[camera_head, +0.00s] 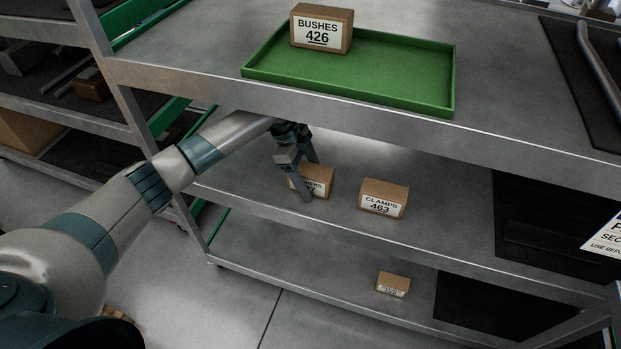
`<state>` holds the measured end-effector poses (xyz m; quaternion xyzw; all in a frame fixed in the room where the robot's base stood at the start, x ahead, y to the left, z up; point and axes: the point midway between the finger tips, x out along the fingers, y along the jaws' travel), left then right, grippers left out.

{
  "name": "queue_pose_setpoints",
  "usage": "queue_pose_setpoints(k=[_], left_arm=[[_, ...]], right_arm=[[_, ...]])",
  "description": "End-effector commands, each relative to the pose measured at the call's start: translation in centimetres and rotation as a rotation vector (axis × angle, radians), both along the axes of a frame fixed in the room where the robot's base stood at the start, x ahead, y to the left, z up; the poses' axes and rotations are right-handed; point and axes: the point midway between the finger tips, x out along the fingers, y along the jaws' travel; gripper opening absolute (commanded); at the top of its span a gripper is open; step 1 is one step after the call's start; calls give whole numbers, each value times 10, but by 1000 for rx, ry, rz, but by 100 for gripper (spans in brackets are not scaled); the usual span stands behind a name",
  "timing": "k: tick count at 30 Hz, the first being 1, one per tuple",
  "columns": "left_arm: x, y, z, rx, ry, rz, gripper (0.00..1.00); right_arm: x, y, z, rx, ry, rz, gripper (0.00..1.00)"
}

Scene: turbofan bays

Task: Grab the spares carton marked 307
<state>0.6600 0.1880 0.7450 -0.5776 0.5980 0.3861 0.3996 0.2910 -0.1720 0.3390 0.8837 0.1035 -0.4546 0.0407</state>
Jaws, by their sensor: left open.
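My left gripper (310,181) reaches in over the middle shelf with its fingers pointing down, open. It is at a small brown carton (325,180); one finger crosses the front of its white label. That label is partly hidden, and I cannot read its number. I cannot tell whether the fingers touch the carton. To its right stands a carton marked CLAMPS 463 (384,198). A smaller-looking carton (393,284) on the bottom shelf has a label too small to read. No 307 is legible in view. My right gripper is not in view.
On the top shelf, a carton marked BUSHES 426 (321,28) stands in a green tray (400,105). The top shelf's metal front edge (330,115) runs above my left gripper. Dark mats (548,225) lie at the right. The middle shelf between cartons and mat is clear.

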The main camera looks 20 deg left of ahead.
Motion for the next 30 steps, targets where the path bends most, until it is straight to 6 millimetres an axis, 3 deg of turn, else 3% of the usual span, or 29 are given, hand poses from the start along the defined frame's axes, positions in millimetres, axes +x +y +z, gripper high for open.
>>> queue_pose_setpoints(k=[7,12,14,23,30], left_arm=[[0,0,0,0,0,0,63],[0,0,0,0,0,0,23],[0,0,0,0,0,0,11],[1,0,2,-1,-2,1,11],[1,0,16,-1,-4,-1,11]], right_arm=[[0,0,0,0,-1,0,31],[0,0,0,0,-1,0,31],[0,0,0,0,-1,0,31],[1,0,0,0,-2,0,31],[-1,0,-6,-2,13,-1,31]])
